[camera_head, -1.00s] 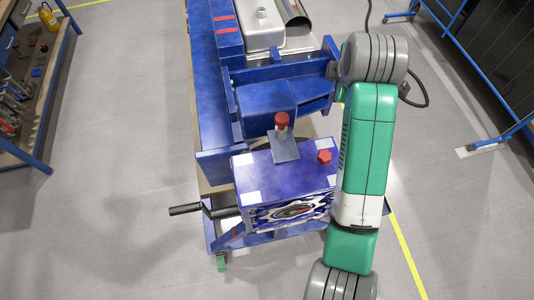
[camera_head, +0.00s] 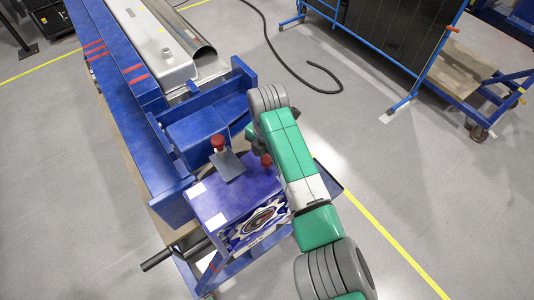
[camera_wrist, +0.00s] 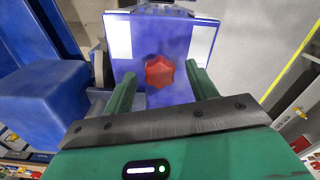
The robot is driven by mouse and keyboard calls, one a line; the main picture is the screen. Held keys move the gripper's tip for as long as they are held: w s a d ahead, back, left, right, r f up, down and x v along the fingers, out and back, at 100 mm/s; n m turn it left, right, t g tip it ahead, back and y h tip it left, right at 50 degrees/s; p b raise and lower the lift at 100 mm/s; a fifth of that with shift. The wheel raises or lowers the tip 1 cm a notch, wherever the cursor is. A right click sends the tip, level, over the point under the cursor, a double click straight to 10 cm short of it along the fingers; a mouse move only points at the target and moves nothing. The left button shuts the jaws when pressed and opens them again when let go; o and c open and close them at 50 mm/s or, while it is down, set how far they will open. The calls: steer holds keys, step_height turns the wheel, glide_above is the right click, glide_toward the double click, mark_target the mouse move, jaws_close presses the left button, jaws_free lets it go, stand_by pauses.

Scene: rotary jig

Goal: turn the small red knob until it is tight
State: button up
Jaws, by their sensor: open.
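The small red knob (camera_wrist: 159,71) is star-shaped and sits on the blue box (camera_wrist: 180,38) with white corner patches. In the head view the knob (camera_head: 266,160) shows at the left edge of my arm, on the top of the box (camera_head: 218,207). My gripper (camera_wrist: 161,73) is open, with its two green fingers apart. In the wrist view the knob appears between the fingertips, with a gap on both sides. I cannot tell how far the fingers are from it in depth. In the head view my gripper is not clearly visible.
A second red knob (camera_head: 217,142) stands upright on a grey plate (camera_head: 228,166) beside the box. A black crank handle (camera_head: 160,257) sticks out at lower left. A long blue beam (camera_head: 120,90) and a metal casing (camera_head: 155,45) lie behind. Open floor (camera_head: 440,180) is at right.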

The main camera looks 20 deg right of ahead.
steer(key=shift+f, duration=0.1)
steer(key=shift+c, duration=0.3)
steer(key=c, duration=0.9)
